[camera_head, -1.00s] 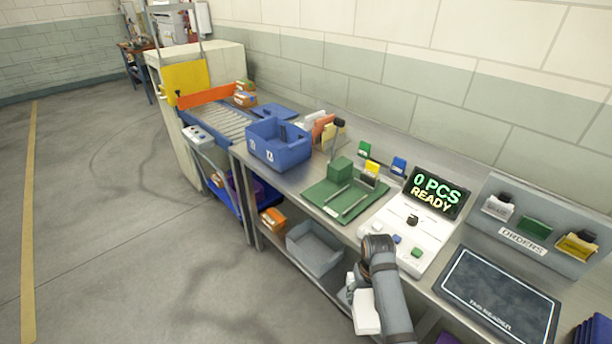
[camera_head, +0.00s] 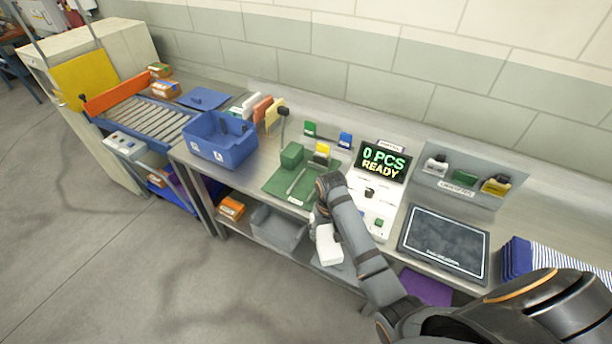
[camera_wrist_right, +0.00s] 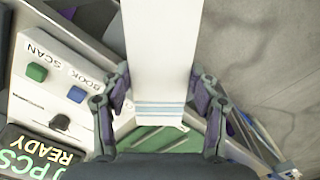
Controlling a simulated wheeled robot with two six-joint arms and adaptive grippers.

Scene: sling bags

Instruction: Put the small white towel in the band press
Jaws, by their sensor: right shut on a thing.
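The small white towel (camera_head: 328,244) is folded into a white bundle and hangs below my right gripper (camera_head: 322,212), in front of the bench edge. In the right wrist view the towel (camera_wrist_right: 163,50), with thin blue stripes near one end, lies between the two fingers of the right gripper (camera_wrist_right: 162,98), which is shut on it. The green fixture that looks like the band press (camera_head: 276,190) sits on the bench, left of and beyond the gripper. It has a green block, metal rods and a black-knobbed lever. My left gripper is out of view.
A blue bin (camera_head: 222,145) stands to the left. A grey bin (camera_head: 278,230) is on the lower shelf.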

